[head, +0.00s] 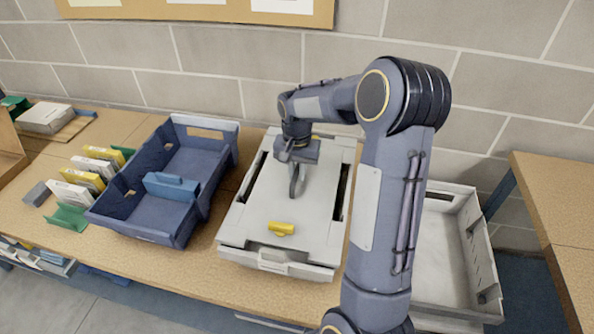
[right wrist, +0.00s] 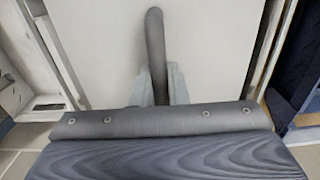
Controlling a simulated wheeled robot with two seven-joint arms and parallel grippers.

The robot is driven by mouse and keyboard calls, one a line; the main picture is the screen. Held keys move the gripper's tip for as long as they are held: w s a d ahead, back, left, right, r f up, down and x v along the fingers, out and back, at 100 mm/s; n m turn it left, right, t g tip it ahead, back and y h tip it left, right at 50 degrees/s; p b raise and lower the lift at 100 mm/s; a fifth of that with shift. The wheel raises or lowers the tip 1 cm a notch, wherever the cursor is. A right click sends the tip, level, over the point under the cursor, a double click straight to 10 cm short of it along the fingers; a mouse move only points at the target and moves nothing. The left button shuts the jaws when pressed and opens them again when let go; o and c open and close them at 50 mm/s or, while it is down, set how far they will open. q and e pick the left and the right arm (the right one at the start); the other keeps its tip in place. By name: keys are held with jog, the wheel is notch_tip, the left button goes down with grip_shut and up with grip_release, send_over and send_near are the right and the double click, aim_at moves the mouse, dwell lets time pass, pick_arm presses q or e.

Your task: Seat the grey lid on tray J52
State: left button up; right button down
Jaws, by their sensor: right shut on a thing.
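The grey lid (head: 262,192) lies over the light grey tray (head: 290,268) in the middle of the bench. Dark gaps show along the lid's left and right sides. I cannot tell whether it rests fully down in the tray. A yellow piece (head: 281,229) is on the near part of the lid. My right gripper (head: 297,180) is shut on the lid's dark grey upright handle. In the right wrist view the lid (right wrist: 95,45) fills the middle, and the gripper fingers (right wrist: 155,85) flank the handle. I cannot read a tray label. My left gripper is not in view.
A blue tray (head: 128,203) with a blue divider piece stands close left of the grey tray. Several white and yellow boxes (head: 75,180) stand further left. An empty grey tray (head: 440,250) sits right, partly behind my arm. A wooden table (head: 560,200) is at far right.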

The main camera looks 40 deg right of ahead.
jog(key=shift+f, duration=0.25)
jog(key=c, duration=1.7)
grip_release()
notch_tip(320, 180, up, 8)
jog(key=p, duration=0.6)
jog(key=shift+r, duration=0.2)
jog(key=shift+r+p, duration=0.4)
jog(key=shift+r, duration=0.9)
jog(key=shift+s, duration=0.1)
